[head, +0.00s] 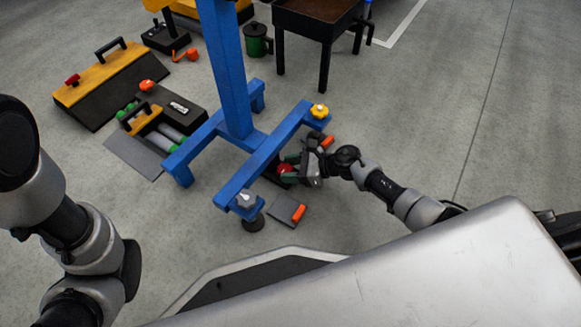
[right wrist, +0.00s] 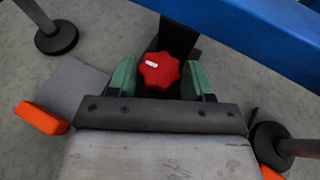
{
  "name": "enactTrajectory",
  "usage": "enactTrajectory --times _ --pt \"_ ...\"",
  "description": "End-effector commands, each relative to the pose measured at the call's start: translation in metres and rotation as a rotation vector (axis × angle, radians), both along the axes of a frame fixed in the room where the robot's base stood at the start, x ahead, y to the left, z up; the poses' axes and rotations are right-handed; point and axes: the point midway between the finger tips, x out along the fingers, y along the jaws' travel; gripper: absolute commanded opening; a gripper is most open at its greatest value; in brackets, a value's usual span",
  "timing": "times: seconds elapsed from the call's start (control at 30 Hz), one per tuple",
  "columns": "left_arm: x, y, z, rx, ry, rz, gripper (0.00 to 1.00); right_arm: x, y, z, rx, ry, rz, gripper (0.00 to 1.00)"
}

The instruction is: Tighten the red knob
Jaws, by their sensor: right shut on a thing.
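The red knob (right wrist: 160,72) is lobed with a white mark on its upper left. It sits on a dark part under the blue stand (head: 262,160). My right gripper (right wrist: 161,80) has its green fingers on either side of the knob and is shut on it. In the head view the knob (head: 284,170) shows as a small red spot, partly hidden by my right gripper (head: 290,168). My left arm comes in at the left, but its gripper is out of view.
The stand's crossbar carries a yellow knob (head: 319,111) and a grey knob (head: 246,198) at its ends. An orange-ended grey plate (head: 285,210) lies on the floor. Toolboxes (head: 105,82) lie at the left and a dark table (head: 318,20) stands behind. The floor at right is clear.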

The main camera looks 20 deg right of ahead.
Motion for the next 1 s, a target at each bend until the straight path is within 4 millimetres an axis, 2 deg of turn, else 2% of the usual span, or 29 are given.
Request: enactTrajectory --times 0.27,0.6,1.0 --pt "0.0 0.0 0.018 0.0 0.001 0.001 0.0 -0.004 0.001 0.003 0.0 0.003 -0.13 0.27" --pt "0.0 0.0 0.041 0.0 0.001 0.001 0.0 -0.007 0.005 0.002 0.001 0.004 -0.397 0.27" --pt "0.0 0.0 0.053 0.0 0.001 0.001 0.0 -0.008 0.007 0.0 0.0 0.003 -0.62 0.27"
